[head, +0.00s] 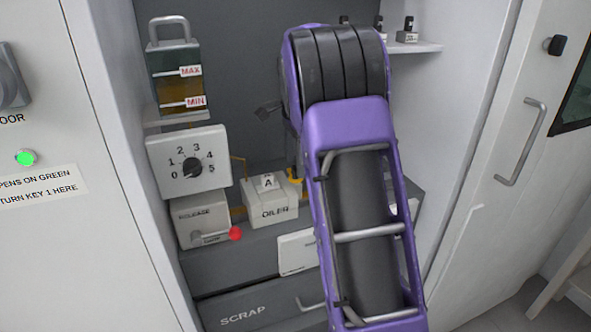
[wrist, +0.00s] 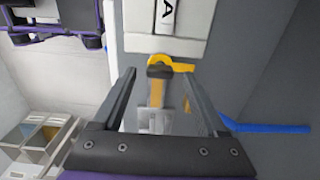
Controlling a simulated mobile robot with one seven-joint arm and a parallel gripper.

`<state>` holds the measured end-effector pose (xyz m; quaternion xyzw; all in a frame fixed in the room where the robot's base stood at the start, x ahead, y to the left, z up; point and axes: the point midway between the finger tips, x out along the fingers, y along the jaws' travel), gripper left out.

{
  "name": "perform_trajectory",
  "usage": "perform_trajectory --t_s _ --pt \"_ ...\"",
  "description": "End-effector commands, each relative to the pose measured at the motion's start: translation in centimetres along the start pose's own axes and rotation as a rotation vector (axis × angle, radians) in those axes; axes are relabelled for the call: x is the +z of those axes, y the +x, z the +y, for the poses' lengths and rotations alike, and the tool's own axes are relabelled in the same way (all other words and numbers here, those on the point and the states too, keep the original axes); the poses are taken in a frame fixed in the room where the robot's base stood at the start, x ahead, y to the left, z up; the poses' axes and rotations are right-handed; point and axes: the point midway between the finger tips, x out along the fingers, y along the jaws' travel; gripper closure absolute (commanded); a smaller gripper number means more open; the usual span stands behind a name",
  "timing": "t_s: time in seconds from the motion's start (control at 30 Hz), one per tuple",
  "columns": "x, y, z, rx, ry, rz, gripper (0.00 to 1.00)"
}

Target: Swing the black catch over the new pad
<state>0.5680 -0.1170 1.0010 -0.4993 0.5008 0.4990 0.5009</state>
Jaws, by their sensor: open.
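In the wrist view, a dark, rounded piece that looks like the black catch (wrist: 160,71) lies just below the white oiler box (wrist: 180,47). A yellow hooked part (wrist: 181,65) curves against it. My gripper (wrist: 159,75) is open, with one finger on each side of the dark piece and no clear contact. A pale grey block (wrist: 155,118) and an orange strip (wrist: 187,98) show between the fingers; I cannot tell whether either is the pad. In the head view, the oiler box (head: 270,208) is marked A, and my purple arm hides my gripper and the catch.
A release panel (head: 201,217) with a red-knobbed lever (head: 235,233) stands left of the oiler. A dial (head: 188,162) and a reservoir (head: 177,78) are above it. The scrap drawer (head: 255,306) is below. A blue bar (wrist: 265,128) lies right of my fingers.

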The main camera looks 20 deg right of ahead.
Motion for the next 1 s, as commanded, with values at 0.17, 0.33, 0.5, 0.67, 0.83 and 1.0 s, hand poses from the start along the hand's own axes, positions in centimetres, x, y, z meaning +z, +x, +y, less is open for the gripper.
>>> perform_trajectory --t_s 0.17,0.33,0.5,0.67,0.83,1.0 --pt "0.01 1.38 0.01 0.0 0.0 0.0 0.25" --pt "0.01 1.54 0.01 0.0 0.0 0.0 0.25" --pt "0.0 1.53 0.02 0.0 0.0 0.0 0.32" --pt "0.0 1.52 0.02 0.0 0.0 0.0 0.61" --pt "0.0 1.51 0.03 0.001 0.0 0.0 0.92" --pt "0.0 1.5 0.03 0.001 0.0 0.0 1.0"
